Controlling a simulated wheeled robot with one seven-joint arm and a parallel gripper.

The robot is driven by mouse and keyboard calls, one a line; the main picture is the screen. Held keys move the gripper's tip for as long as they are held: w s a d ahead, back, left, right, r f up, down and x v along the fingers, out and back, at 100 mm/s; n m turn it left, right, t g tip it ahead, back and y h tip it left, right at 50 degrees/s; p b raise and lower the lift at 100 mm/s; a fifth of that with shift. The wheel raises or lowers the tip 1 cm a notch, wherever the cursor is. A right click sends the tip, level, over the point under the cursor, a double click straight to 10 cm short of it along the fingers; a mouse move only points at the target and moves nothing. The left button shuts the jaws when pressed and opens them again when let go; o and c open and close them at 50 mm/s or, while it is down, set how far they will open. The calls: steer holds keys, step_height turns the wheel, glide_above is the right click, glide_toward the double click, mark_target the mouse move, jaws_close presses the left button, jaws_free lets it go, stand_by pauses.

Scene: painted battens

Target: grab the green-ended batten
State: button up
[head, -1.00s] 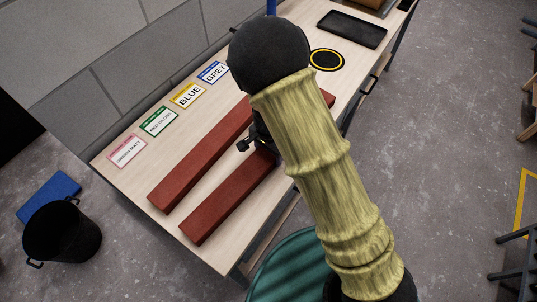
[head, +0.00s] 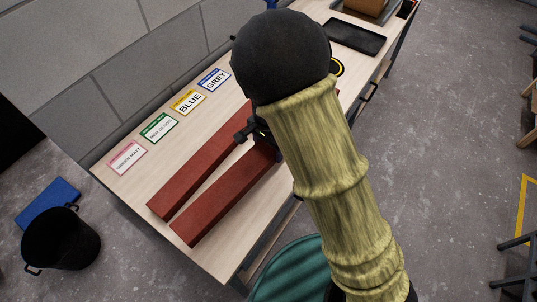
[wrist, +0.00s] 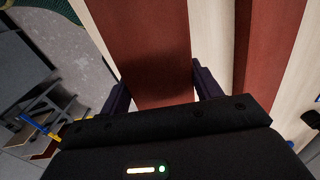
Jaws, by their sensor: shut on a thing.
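Two long red-brown battens show side by side at the bench (head: 262,228). No green end shows on either; their far ends are hidden behind my arm. My gripper (head: 258,140), partly hidden by my arm, is shut on the nearer batten (head: 220,204). In the wrist view the fingers of my gripper (wrist: 160,90) lie on both sides of this held batten (wrist: 143,45). It appears raised a little above the bench top. The other batten (head: 195,169) lies on the bench beside it, apart; it is also at the right of the wrist view (wrist: 272,50).
Several label cards lie along the wall side, among them a pink-edged one (head: 127,157) and a blue-edged one (head: 214,80). A black tray (head: 356,38) and a yellow-ringed black disc (head: 338,67) are farther along. A black bucket (head: 62,238) stands on the floor.

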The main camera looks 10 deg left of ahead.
step_height(320, 180, up, 3)
steer(key=shift+r, duration=0.2)
steer(key=shift+w+d, duration=0.1)
stand_by(0.4)
